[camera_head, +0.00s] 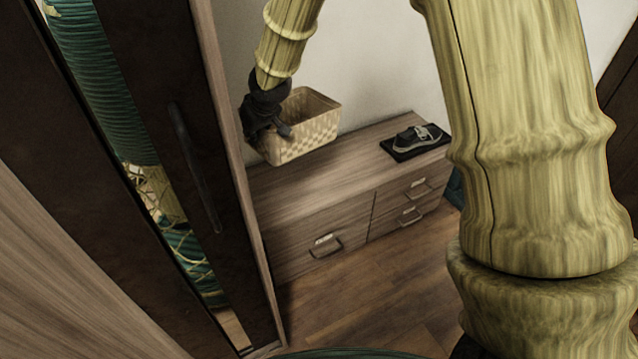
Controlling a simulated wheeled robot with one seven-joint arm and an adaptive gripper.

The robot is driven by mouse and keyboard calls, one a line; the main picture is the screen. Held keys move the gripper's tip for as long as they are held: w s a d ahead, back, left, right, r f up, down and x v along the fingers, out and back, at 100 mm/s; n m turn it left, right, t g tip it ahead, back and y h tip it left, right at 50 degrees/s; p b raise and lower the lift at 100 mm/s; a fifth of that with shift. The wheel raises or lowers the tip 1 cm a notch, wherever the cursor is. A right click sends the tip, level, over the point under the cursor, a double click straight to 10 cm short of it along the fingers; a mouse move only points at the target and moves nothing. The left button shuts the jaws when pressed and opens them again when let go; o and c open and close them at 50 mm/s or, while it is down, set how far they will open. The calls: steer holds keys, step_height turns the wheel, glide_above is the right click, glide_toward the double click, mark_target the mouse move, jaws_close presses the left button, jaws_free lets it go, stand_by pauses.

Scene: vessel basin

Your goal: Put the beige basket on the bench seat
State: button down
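The beige basket (308,135) is a woven, open-topped box. It shows at the end of my arm, above the left part of the wooden bench, and looks slightly tilted. My dark gripper (278,128) is at the basket's left wall and appears closed on its rim; the fingertips are partly hidden. The bench seat (345,168) is a flat wood top over a drawer unit along the wall. I cannot tell for sure whether the basket's bottom touches the seat or hangs just above it.
A shoe on a black tray (408,151) occupies the right end of the bench. A tall cabinet with a dark door and long handle (196,165) stands close on the left. The bench middle is bare. Wooden floor (365,300) is open in front.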

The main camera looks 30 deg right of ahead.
steer(key=shift+w+d+f+m+t+h+b, duration=0.1)
steer(key=shift+w+d+f+m+h+b, duration=0.55)
steer(key=shift+w+f+b, duration=3.3)
steer(key=shift+w+d+f+m+t+b, duration=0.1)
steer(key=shift+w+d+f+b, duration=1.05)
steer(key=shift+f+b, duration=5.8)
steer(key=shift+w+d+f+m+t+h+b, duration=0.1)
steer(key=shift+w+d+f+m+h+b, duration=0.25)
steer(key=shift+w+d+f+b, duration=3.25)
steer(key=s+a+f, duration=0.1)
steer(key=f, duration=0.1)
steer(key=s+a+f+b, duration=0.1)
steer(key=a+f, duration=0.3)
steer(key=shift+s+f+b, duration=0.25)
steer(key=shift+s+b, duration=0.05)
steer(key=shift+s, duration=0.1)
steer(key=c, duration=1.6)
jaws_free()
steer(key=shift+r, duration=0.1)
steer(key=shift+c, duration=0.2)
steer(key=shift+r, duration=0.1)
steer(key=shift+s+r+p, duration=0.1)
steer(key=shift+r+p, duration=0.15)
steer(key=shift+p, duration=0.05)
steer(key=p+v, duration=0.3)
steer(key=v, duration=0.8)
steer(key=shift+s, duration=0.2)
steer(key=shift+a+r, duration=0.1)
steer(key=shift+r, duration=0.05)
